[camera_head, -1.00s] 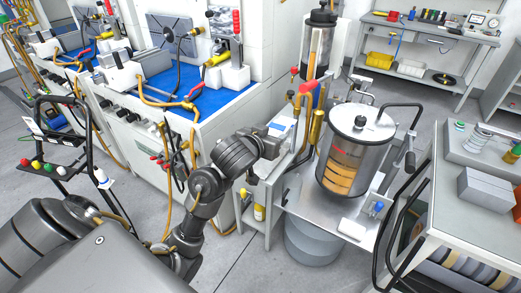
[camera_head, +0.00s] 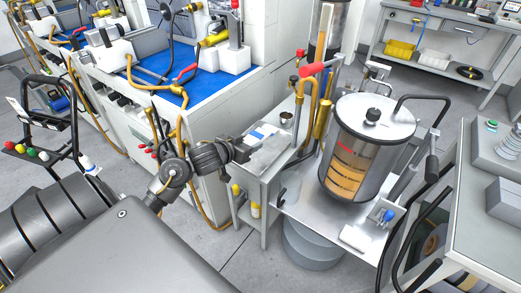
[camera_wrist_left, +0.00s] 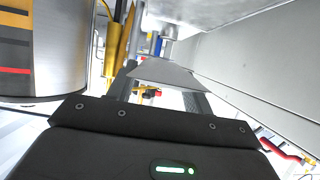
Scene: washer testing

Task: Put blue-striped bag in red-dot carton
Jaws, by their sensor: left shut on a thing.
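My left gripper (camera_head: 240,150) is at the left edge of the small grey side table (camera_head: 279,155), left of the large clear drum. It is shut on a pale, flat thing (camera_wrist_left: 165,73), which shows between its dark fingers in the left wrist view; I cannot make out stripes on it. A small white and blue thing (camera_head: 262,132) shows just beyond the fingertips; I cannot tell whether it is the blue-striped bag or whether it is the thing held. I cannot pick out a red-dot carton. My right gripper is not in view.
A clear drum with a metal lid (camera_head: 374,116) stands right of the side table. A grey bench (camera_head: 480,235) is at the right and a white machine with a blue top (camera_head: 215,92) at the left. Grey floor shows at the lower middle.

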